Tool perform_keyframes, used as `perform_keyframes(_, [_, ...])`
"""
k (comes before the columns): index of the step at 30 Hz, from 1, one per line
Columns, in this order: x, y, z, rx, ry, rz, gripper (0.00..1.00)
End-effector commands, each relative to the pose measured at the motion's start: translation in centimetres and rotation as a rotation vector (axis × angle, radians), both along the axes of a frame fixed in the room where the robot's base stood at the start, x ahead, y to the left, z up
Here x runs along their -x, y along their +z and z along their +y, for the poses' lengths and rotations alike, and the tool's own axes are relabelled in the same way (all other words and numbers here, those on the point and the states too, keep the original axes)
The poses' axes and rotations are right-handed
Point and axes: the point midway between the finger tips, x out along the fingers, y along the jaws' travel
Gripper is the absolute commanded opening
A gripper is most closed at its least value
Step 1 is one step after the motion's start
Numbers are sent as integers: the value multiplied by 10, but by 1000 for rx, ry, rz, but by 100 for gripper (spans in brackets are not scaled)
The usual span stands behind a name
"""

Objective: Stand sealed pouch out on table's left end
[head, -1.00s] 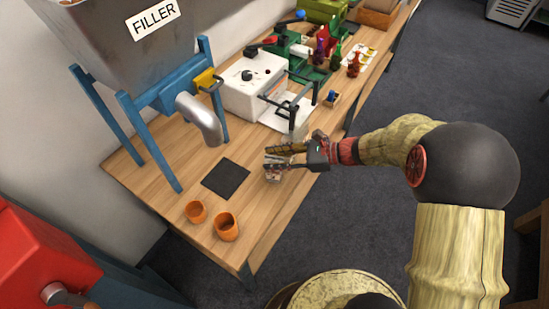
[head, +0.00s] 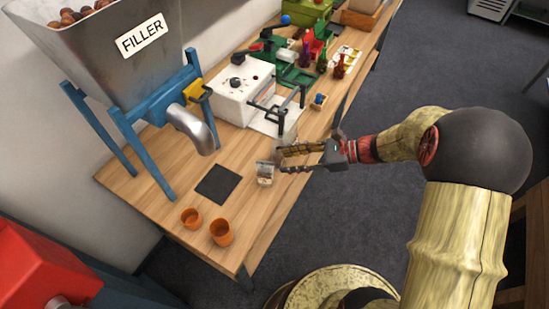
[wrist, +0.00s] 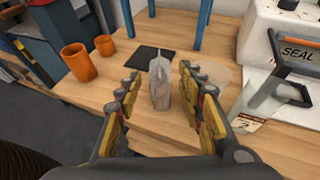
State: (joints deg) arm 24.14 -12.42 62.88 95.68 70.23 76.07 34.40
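The clear pouch (head: 265,174) stands upright on the wooden table, just right of a black mat (head: 218,184). In the wrist view the pouch (wrist: 160,86) is seen edge-on beyond my gripper, its narrow top upward, with a gap to each finger. My gripper (head: 280,159) is open and empty, just to the right of the pouch in the head view. Its fingers (wrist: 159,88) also show in the wrist view, spread wide on either side of the pouch's line. The pouch's contents are too small to make out well.
Two orange cups (head: 221,232) stand near the table's left end. The filler spout (head: 192,128) hangs above the table behind the mat. The white sealer (head: 243,90) stands further along the table.

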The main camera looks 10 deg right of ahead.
Motion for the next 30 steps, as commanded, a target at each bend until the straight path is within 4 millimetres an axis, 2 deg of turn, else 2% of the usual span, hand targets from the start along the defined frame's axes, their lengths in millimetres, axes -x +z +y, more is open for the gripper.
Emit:
perform_keyframes(3, [4, 9, -18, 0, -2, 0, 38])
perform_keyframes(7, [8, 13, -28, -1, -1, 0, 38])
perform_keyframes(11, [13, 20, -29, 33, 33, -22, 38])
perform_keyframes(14, [27, 37, -20, 138, 135, -91, 38])
perform_keyframes(18, [68, 71, -7, 406, 393, -281, 38])
perform_keyframes(21, [103, 96, -8, 635, 613, -459, 38])
perform_keyframes(25, [141, 129, -23, 941, 895, -710, 38])
perform_keyframes(30, [169, 166, -50, 1274, 1180, -979, 38])
